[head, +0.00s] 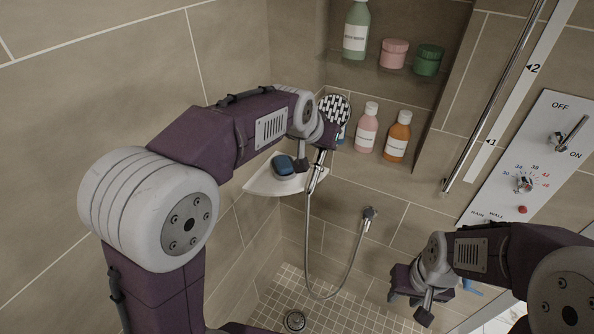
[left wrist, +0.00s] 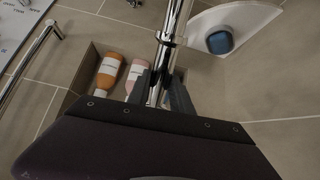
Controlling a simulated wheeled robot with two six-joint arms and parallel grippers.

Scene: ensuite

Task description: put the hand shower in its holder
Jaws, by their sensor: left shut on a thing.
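The hand shower (head: 335,107) has a round head with a black-and-white face and a chrome handle. It is held up in front of the back wall, head upward. My left gripper (head: 318,160) is shut on its handle, partly hidden behind my wrist. In the left wrist view the chrome handle (left wrist: 174,22) passes between the fingers of my left gripper (left wrist: 160,88). The hose (head: 309,235) hangs from the handle and loops up to a wall outlet (head: 370,213). My right gripper (head: 420,296) is low at the right, empty, its fingers apart. I cannot make out the holder.
A white corner shelf (head: 262,184) bears a blue object (head: 283,165) just beside the handle. A niche holds pink (head: 367,130) and orange (head: 398,138) bottles behind the shower head. A chrome rail (head: 497,88) and a control panel (head: 545,140) are at the right. A drain (head: 294,320) lies below.

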